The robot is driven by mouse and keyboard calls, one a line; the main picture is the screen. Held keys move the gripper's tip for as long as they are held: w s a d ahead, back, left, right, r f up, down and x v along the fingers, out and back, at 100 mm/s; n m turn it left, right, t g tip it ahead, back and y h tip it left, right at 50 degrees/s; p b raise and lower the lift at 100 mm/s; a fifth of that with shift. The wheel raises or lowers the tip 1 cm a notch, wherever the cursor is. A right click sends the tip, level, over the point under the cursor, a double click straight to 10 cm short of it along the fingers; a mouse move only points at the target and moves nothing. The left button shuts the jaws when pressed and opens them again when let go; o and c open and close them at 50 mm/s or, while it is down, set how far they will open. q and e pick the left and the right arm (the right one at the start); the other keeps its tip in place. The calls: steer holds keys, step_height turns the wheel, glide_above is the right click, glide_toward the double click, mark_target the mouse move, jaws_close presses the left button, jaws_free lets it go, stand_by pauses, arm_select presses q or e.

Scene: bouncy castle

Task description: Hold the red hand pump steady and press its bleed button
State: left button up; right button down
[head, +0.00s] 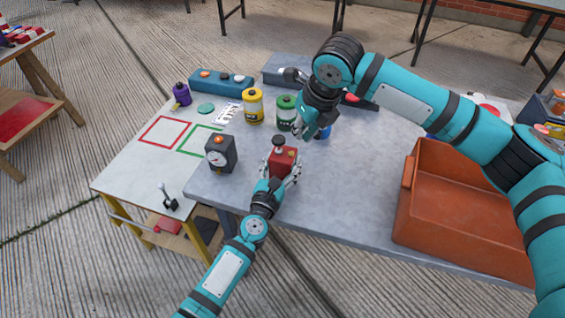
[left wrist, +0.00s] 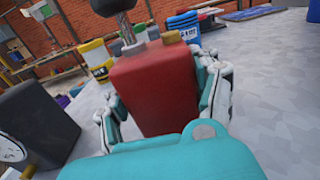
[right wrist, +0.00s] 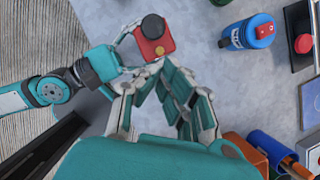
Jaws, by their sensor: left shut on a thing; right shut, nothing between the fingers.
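The red hand pump (head: 284,158) stands upright on the grey table, with a dark round knob on top. My left gripper (head: 279,178) is shut on its body; in the left wrist view the fingers lie on both sides of the red pump (left wrist: 155,92). A small brass-coloured cap (left wrist: 172,37), possibly the bleed button, shows on its top. My right gripper (head: 312,130) is shut and empty, above the table, apart from the pump. In the right wrist view its fingertips (right wrist: 150,70) appear just below the pump (right wrist: 155,42) in the picture.
A black gauge box (head: 220,153) stands left of the pump. Yellow (head: 253,106) and green (head: 286,112) canisters stand behind it, and a blue canister (right wrist: 250,32) is close to my right gripper. A large orange bin (head: 460,200) fills the right side. The table front between pump and bin is clear.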

mark_target(294, 154)
steer(key=w+a+r+m+t, duration=0.25)
steer(key=m+t, duration=0.25)
steer(key=m, duration=0.7)
steer(key=shift+t+y, duration=0.3)
steer(key=shift+w+d+f, duration=0.15)
steer(key=shift+f, duration=1.4)
steer(key=shift+w+d+f, duration=0.2)
steer(key=shift+f, duration=1.35)
steer(key=shift+w+d+f, duration=0.15)
steer(key=shift+f, duration=1.4)
